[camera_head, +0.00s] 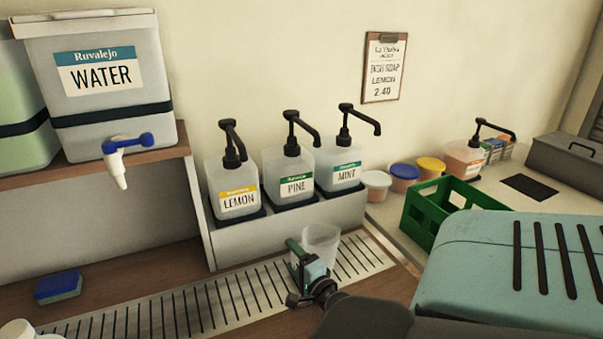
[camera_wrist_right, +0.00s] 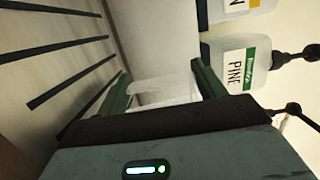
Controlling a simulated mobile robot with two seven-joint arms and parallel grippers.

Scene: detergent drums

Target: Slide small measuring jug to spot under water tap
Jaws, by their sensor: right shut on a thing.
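The small measuring jug (camera_head: 322,243) is a clear cup standing on the slotted drip grate (camera_head: 215,308), in front of the pine and mint bottles. My right gripper (camera_head: 302,262) is shut on the jug; in the right wrist view the jug (camera_wrist_right: 165,88) shows between its two green fingers (camera_wrist_right: 163,85). The water tap (camera_head: 128,144), white with a blue lever, sticks out of the white water drum (camera_head: 98,80) at the upper left. The grate runs below and to the right of the tap. My left gripper is not in view.
Pump bottles of lemon (camera_head: 236,190), pine (camera_head: 289,175) and mint (camera_head: 338,165) stand in a raised rack behind the jug. A blue sponge (camera_head: 58,288) lies at the left. A green crate (camera_head: 425,215) stands to the right. The grate left of the jug is clear.

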